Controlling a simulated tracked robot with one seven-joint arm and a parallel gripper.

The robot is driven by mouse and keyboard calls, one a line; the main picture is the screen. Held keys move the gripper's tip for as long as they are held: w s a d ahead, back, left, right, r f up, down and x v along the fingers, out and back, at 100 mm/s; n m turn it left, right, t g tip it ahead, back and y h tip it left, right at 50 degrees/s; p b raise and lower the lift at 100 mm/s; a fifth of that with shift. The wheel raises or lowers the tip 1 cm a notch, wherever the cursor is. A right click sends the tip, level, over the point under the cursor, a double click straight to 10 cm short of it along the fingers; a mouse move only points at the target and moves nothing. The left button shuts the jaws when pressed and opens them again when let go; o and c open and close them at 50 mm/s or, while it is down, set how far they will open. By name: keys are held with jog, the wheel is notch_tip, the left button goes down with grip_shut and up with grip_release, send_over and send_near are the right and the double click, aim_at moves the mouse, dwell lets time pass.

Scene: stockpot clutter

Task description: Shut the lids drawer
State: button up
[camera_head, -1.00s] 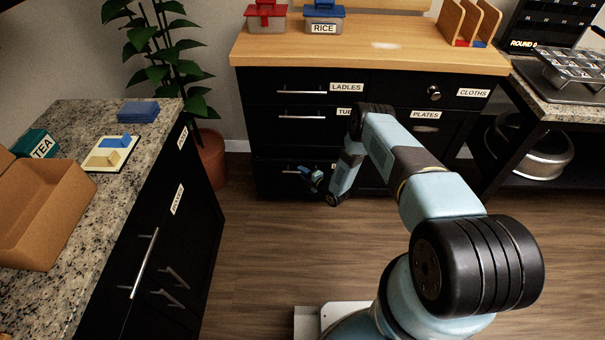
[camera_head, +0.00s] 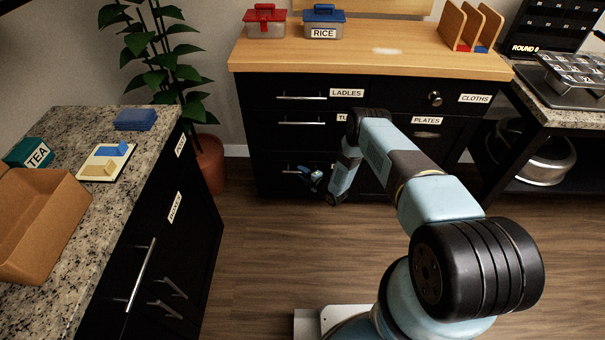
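The black cabinet under the wooden top has a left column of drawers. No label reading LIDS is legible. The bottom left drawer (camera_head: 274,181) has no visible label, and my arm covers its right part. Its handle (camera_head: 289,169) shows just left of my gripper (camera_head: 314,180). How far this drawer stands out is hard to tell. My gripper is low in front of its face, small and dark in the picture. I cannot tell whether its fingers are open or touch the drawer.
The LADLES drawer (camera_head: 299,97) and the drawer below it (camera_head: 300,124) look shut. A granite counter (camera_head: 82,222) with dark doors stands at left, beside a potted plant (camera_head: 208,160). A steel pot (camera_head: 545,160) sits on a low shelf at right. Wooden floor (camera_head: 255,270) between is clear.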

jog(key=shift+o, duration=0.6)
jog(key=shift+r, duration=0.15)
jog(key=shift+d, duration=0.1)
jog(key=v, duration=1.3)
jog(key=shift+s+d, duration=0.2)
jog(key=shift+s, duration=0.05)
